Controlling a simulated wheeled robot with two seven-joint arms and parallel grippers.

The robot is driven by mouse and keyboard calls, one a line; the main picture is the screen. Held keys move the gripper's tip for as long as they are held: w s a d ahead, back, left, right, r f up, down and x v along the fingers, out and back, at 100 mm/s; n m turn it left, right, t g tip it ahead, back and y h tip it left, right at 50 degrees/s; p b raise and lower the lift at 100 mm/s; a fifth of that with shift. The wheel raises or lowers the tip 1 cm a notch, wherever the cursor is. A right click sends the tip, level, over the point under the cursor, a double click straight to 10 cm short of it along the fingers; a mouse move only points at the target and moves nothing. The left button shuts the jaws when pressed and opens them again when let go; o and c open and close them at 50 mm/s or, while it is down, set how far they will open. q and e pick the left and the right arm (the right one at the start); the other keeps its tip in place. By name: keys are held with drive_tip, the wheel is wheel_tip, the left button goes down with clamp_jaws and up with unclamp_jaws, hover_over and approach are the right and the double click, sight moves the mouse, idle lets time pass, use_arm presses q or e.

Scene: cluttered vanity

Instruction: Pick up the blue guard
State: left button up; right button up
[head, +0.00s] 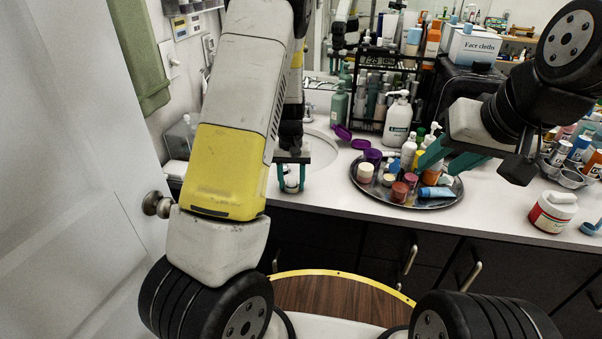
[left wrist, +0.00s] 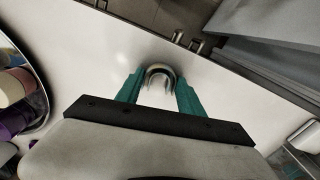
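A small pale grey-white U-shaped piece, which looks like the guard (left wrist: 160,70), lies on the white counter near its front edge. No clear blue shows on it. In the left wrist view it sits between the two teal fingers of my left gripper (left wrist: 159,86), which are apart on either side of it. In the head view my left gripper (head: 291,186) points down at the counter, with the pale guard (head: 292,183) between its fingers. I cannot tell whether the fingers touch it. My right gripper (head: 450,158) hangs over the round tray, its teal fingers apart and empty.
A dark round tray (head: 436,200) crowded with bottles and jars stands right of the left gripper. The sink (head: 318,152) is behind it. A white jar (head: 553,212) and a blue item (head: 591,228) are at far right. A door (head: 75,170) closes off the left.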

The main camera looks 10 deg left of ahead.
use_arm(q)
drive_tip(key=c, duration=0.5)
drive_tip(key=shift+c, duration=0.2)
